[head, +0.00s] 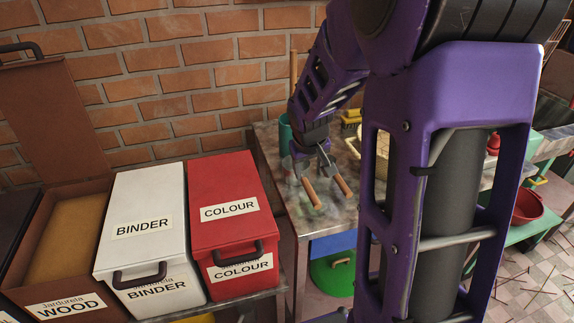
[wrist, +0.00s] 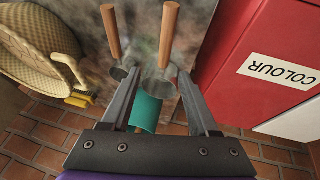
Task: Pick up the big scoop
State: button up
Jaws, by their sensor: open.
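Two scoops with wooden handles lie on the worn metal table. The scoop nearer the red box looks the bigger; this big scoop (head: 309,193) is on the left in the head view and on the right in the wrist view (wrist: 169,35). The smaller scoop (head: 342,187) lies beside it and also shows in the wrist view (wrist: 111,33). My gripper (head: 310,155) is open over the scoops' bowl ends. In the wrist view its fingertips (wrist: 160,73) straddle the big scoop's greyish bowl. I cannot tell the height gap or any contact.
A red COLOUR box (head: 228,195) stands left of the table, beside a white BINDER box (head: 148,220) and an open WOOD box (head: 38,235). A teal cup (wrist: 147,112) stands near the brick wall. A wicker basket (wrist: 40,50) and yellow brush (wrist: 80,99) are on the table's other side.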

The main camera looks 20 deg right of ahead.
aim_at(306, 182)
jog(key=x, duration=0.5)
jog(key=shift+b, duration=0.35)
jog(key=shift+a+b+x, duration=0.2)
jog(key=shift+b+x, duration=0.1)
jog(key=shift+x, duration=1.05)
jog(key=shift+a+b+x, duration=0.2)
jog(key=shift+b+x, duration=0.1)
jog(key=shift+x, duration=1)
jog(key=shift+w, duration=0.15)
grip_shut()
